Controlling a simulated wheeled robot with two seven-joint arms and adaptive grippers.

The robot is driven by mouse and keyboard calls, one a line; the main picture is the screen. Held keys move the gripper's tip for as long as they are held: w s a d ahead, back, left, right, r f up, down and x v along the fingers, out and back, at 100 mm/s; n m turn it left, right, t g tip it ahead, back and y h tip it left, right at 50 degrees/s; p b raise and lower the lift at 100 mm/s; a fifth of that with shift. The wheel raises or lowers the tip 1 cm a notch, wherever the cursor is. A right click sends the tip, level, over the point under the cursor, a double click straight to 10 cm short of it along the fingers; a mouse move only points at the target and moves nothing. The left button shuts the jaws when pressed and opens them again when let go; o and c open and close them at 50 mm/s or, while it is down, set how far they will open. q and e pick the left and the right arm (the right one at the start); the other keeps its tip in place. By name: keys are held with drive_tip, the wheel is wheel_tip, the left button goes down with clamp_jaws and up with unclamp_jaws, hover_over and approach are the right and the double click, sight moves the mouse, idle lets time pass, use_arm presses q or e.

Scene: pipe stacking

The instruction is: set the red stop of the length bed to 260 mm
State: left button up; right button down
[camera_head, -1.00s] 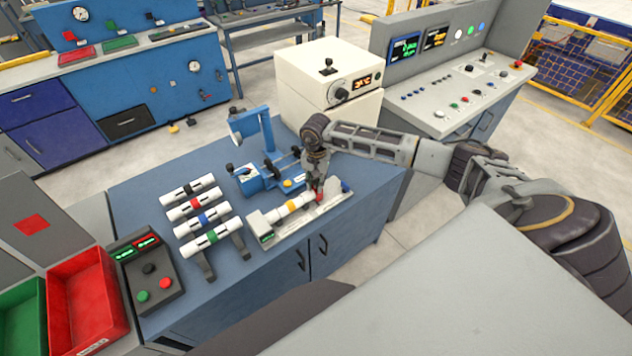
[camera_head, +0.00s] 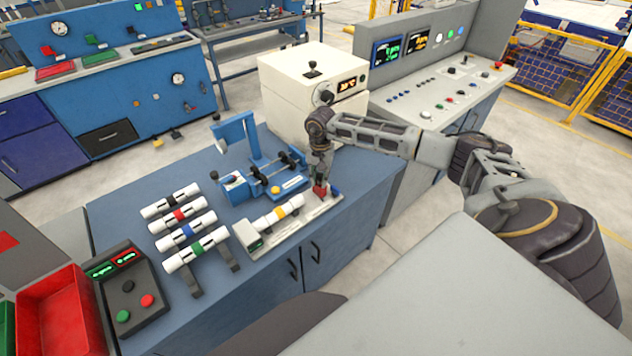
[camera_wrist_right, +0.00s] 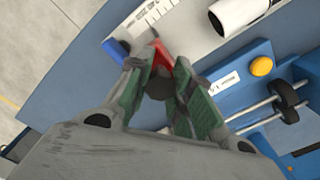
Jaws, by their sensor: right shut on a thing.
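The length bed (camera_head: 268,236) is a long pale rail with a small display at its near left end. A white pipe with a yellow band (camera_head: 283,211) lies on it. The red stop (camera_head: 320,192) is near the bed's far right end, with a gap between it and the pipe end. My right gripper (camera_head: 320,181) points down at the stop. In the right wrist view its green-padded fingers (camera_wrist_right: 160,80) are closed on the red stop (camera_wrist_right: 162,54), beside a blue end piece (camera_wrist_right: 116,50) and the printed scale. My left gripper is out of view.
A blue clamp fixture (camera_head: 262,178) stands just behind the bed. Several banded pipes lie on a rack (camera_head: 193,277) to the left. A button box (camera_head: 130,290) and red bin (camera_head: 62,320) are further left. A cream cabinet (camera_head: 312,85) stands behind.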

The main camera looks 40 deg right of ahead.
drive_tip(key=shift+d, duration=0.25)
drive_tip(key=c, duration=1.2)
unclamp_jaws()
drive_tip(key=shift+d, duration=0.1)
drive_tip(key=shift+c, duration=0.2)
drive_tip(key=shift+r, duration=0.2)
wheel_tip(320, 180, up, 12)
drive_tip(key=shift+f, duration=0.2)
